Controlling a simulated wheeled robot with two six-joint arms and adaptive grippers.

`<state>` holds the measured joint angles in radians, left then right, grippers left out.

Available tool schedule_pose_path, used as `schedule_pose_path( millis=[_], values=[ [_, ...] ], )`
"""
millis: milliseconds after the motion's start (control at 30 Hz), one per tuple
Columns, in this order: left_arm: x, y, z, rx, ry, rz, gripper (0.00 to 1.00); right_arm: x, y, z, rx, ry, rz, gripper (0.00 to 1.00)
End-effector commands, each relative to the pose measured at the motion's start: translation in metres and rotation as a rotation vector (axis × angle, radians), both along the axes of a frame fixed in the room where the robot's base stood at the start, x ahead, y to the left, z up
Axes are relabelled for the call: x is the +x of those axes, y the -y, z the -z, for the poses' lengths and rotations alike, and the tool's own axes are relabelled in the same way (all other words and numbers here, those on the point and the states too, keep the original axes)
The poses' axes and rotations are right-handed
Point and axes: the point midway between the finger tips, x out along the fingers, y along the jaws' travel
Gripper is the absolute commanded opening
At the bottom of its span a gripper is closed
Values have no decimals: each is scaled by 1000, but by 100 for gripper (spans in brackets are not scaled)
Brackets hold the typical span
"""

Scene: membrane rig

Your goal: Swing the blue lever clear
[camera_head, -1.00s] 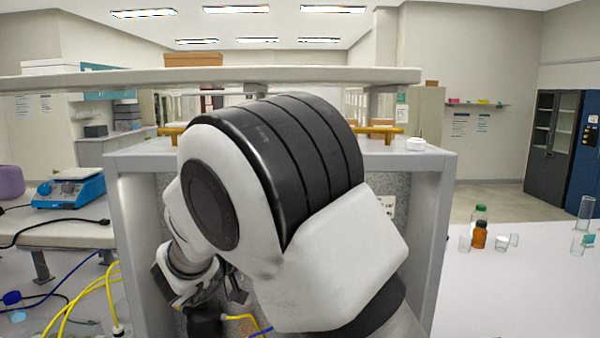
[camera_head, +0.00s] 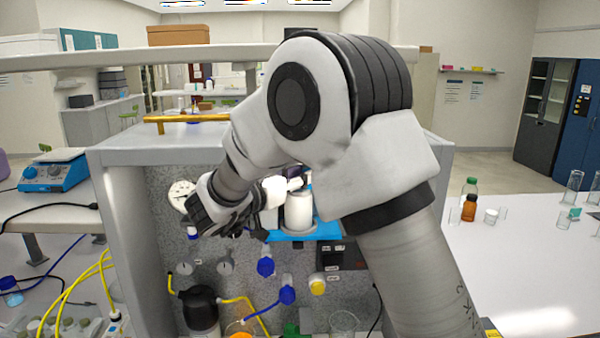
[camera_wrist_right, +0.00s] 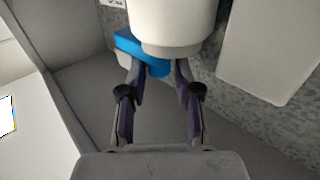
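In the head view a white cylinder (camera_head: 299,212) stands in front of the speckled panel, with a blue piece (camera_head: 290,236) under it. A blue piece (camera_wrist_right: 130,45) also shows below the white cylinder (camera_wrist_right: 172,25) in the right wrist view, close to my fingertips. I cannot tell whether it is the lever or whether the fingers touch it. My right gripper (camera_wrist_right: 159,72) has its two fingers apart, with nothing clearly held. In the head view it is mostly hidden by my right wrist, left of the cylinder. My left gripper is not in view.
Blue valve handles (camera_head: 265,266) and a yellow one (camera_head: 317,285) sit on the panel below. A black-capped bottle (camera_head: 200,314) and yellow tubing stand lower left. The grey frame (camera_head: 128,240) encloses the panel. Brown bottle (camera_head: 469,208) and glassware stand on the right bench.

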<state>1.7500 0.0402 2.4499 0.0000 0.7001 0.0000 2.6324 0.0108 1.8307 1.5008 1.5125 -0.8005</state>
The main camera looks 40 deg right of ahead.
Motion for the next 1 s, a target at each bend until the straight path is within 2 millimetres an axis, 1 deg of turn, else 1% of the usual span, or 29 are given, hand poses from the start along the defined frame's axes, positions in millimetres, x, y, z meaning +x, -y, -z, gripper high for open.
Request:
schedule_pose_path(
  millis=[33, 67, 367, 500, 600, 833, 867, 900, 1000],
  values=[
    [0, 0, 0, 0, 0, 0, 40, 0, 0, 0, 0, 0, 0, 10],
    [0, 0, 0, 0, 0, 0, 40, 0, 0, 0, 0, 0, 0, 0],
    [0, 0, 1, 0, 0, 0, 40, 0, 0, 0, 1, 0, -4, 0],
    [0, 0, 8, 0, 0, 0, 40, -5, -1, 2, 0, 2, -82, 0],
    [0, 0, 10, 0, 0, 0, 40, -8, -3, 2, 2, -1, -129, 0],
    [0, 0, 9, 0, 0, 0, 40, -7, -3, 1, 3, -2, -134, 0],
    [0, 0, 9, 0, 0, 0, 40, -7, -3, 1, 3, -2, -134, 28],
    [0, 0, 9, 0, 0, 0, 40, -7, -3, 1, 3, -2, -134, 35],
    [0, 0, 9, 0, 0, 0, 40, -7, -3, 1, 3, -2, -134, 35]
  ],
)
